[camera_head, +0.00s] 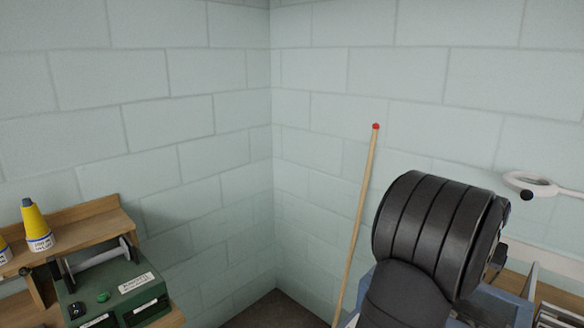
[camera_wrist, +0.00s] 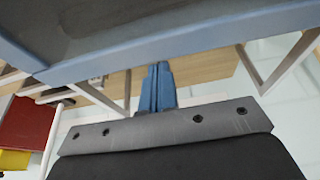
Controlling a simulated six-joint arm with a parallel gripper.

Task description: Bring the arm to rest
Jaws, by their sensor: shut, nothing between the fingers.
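My gripper (camera_wrist: 159,70) shows in the wrist view as two narrow blue fingers pressed together, with nothing between them. They rise from a grey bolted plate at the bottom of the picture. In the head view my dark, ribbed arm fills the lower right, and my gripper is hidden there.
A blue beam (camera_wrist: 180,50) crosses the wrist view close to the fingers; pale bars and wooden boards lie beyond. A red object (camera_wrist: 25,122) is at left.

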